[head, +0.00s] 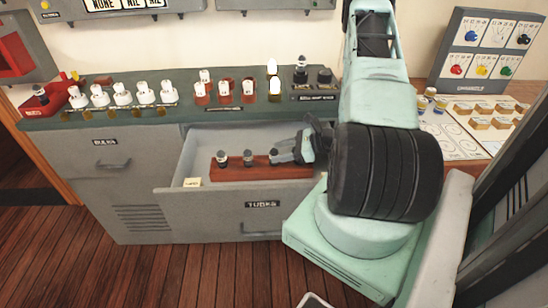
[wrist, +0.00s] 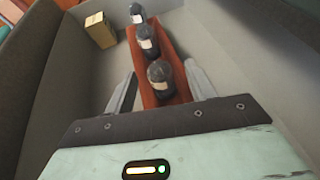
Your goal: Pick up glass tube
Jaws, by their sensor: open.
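Dark-topped glass tubes with pale bands stand upright in a red-brown wooden rack (head: 235,174) inside the open drawer (head: 225,208) labelled TUBES. In the head view I see a left tube (head: 222,159), a middle tube (head: 248,157) and a right tube (head: 273,155). My gripper (head: 280,153) reaches into the drawer at the rack's right end. In the wrist view my gripper (wrist: 162,85) is open, with one finger on each side of the nearest tube (wrist: 160,82). Whether the fingers touch it I cannot tell. My gripper partly hides the rack's right end.
A small yellowish block (wrist: 100,30) lies in the drawer to the rack's left. The drawer walls are close around my gripper. A panel with coloured knobs (head: 487,50) stands at right.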

